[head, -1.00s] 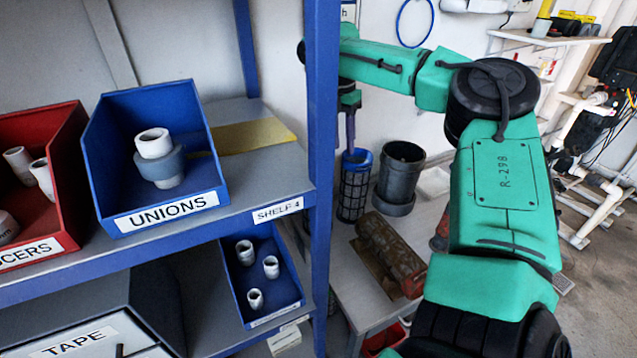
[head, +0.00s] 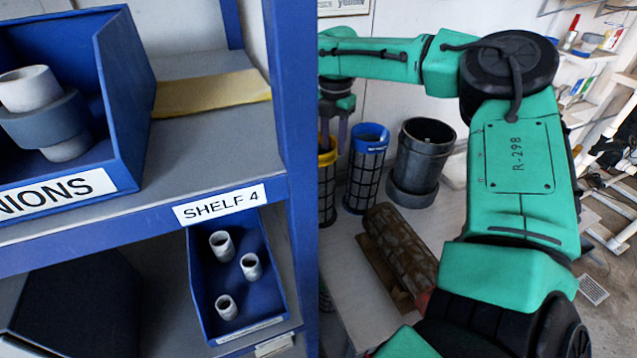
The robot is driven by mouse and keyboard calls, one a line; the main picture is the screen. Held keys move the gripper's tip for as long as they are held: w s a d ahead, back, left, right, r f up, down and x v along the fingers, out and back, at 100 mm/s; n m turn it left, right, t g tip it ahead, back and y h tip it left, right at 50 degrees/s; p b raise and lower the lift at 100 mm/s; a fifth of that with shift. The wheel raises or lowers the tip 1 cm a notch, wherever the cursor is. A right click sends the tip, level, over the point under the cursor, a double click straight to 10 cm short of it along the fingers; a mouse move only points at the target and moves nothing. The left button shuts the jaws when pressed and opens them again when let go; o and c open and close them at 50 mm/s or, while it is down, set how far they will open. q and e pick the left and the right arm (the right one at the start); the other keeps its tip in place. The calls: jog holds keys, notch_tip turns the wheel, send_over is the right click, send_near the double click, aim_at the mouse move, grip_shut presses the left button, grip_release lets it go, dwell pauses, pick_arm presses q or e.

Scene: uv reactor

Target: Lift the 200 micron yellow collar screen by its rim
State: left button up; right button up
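The yellow collar screen (head: 327,185) is a dark mesh cylinder with a yellow rim, standing upright on the bench behind the blue shelf post. The post hides its left part. My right gripper (head: 336,138) hangs from the green arm, pointing down close to the yellow rim. Its fingers are small and dark, so I cannot tell whether they are open or touch the rim. A similar screen with a blue collar (head: 367,172) stands just to the right. My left gripper is out of view.
A dark grey open housing (head: 421,155) stands right of the screens. A rusty brown cylinder (head: 402,247) lies in front of them on the pale bench (head: 345,270). The blue shelf post (head: 300,200) and the shelf with the UNIONS bin (head: 130,110) stand close on the left.

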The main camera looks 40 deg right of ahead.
notch_tip(320, 180, down, 5)
jog(key=shift+s+f+p, duration=0.1)
jog(key=shift+s+p, duration=0.05)
jog(key=shift+p, duration=0.8)
jog(key=shift+d+f, duration=0.1)
jog(key=shift+f, duration=0.2)
jog(key=c, duration=0.6)
grip_shut()
jog(key=shift+r, duration=0.1)
